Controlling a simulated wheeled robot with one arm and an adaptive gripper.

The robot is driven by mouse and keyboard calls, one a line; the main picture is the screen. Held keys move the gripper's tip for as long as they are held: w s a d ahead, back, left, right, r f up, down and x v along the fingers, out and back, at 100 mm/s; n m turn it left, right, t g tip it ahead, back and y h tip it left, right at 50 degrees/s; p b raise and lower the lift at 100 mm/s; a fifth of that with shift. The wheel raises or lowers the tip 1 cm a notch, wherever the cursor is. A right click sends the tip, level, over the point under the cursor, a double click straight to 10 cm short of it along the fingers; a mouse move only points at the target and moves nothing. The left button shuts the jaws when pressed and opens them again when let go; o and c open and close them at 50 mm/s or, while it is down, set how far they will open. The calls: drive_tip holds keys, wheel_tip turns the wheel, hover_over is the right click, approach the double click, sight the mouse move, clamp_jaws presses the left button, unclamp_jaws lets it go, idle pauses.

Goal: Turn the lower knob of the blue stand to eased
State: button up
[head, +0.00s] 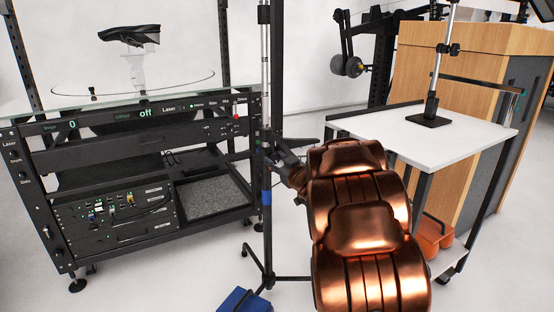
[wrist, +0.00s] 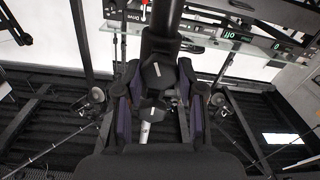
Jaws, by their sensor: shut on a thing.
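The blue stand is a slim upright pole (head: 266,60) with a blue band (head: 266,197) low on its shaft and a blue weight (head: 244,301) by its feet. My gripper (head: 280,160) reaches the pole from the right at mid height, partly hidden by my copper arm. In the wrist view my gripper (wrist: 158,88) has its fingers on both sides of a black knob (wrist: 156,76) on the pole and is shut on it. The knob's setting cannot be read, and in the head view the gripper hides it.
A black turntable rig (head: 130,150) with a shoe (head: 130,34) above it stands close on the left. A white-topped cart (head: 465,145) with a small stand (head: 431,105) is on the right. A wooden cabinet (head: 480,40) is behind it. Pale floor shows between.

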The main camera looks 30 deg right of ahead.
drive_tip(key=n, duration=0.6)
drive_tip(key=shift+n, duration=0.3)
drive_tip(key=n+b, duration=0.1)
drive_tip(key=n, duration=0.5)
drive_tip(key=shift+n, duration=0.4)
drive_tip(key=shift+a, duration=0.1)
drive_tip(key=o, duration=1.2)
drive_tip(key=shift+c, duration=0.2)
